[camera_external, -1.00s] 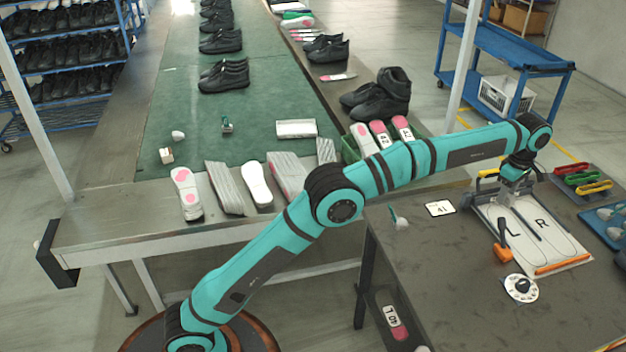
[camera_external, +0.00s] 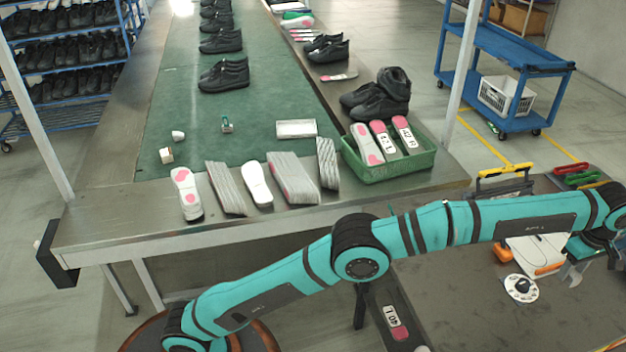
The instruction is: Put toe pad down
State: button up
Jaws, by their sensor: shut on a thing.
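My gripper (camera_external: 572,271) is at the right side, low over the grey work table (camera_external: 460,310), partly hidden by my wrist. It is shut on the toe pad, which is too small and covered to make out. The white board (camera_external: 540,249) lies just left of my gripper, mostly hidden behind my forearm; its L and R marks do not show. I cannot tell whether the toe pad touches anything.
An orange-handled tool (camera_external: 502,250) and a white dial (camera_external: 520,288) lie near my forearm. A green bin (camera_external: 390,170) of insoles stands on the conveyor's end. The table's front is bare.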

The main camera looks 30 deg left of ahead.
aim_at(543, 310)
jog(key=shift+a+f, duration=0.1)
jog(key=shift+f, duration=7.4)
jog(key=shift+f, duration=0.1)
jog(key=o, duration=1)
jog(key=shift+c, duration=0.2)
jog(key=shift+w, duration=0.1)
notch_tip(543, 310, up, 12)
jog(key=shift+r, duration=0.1)
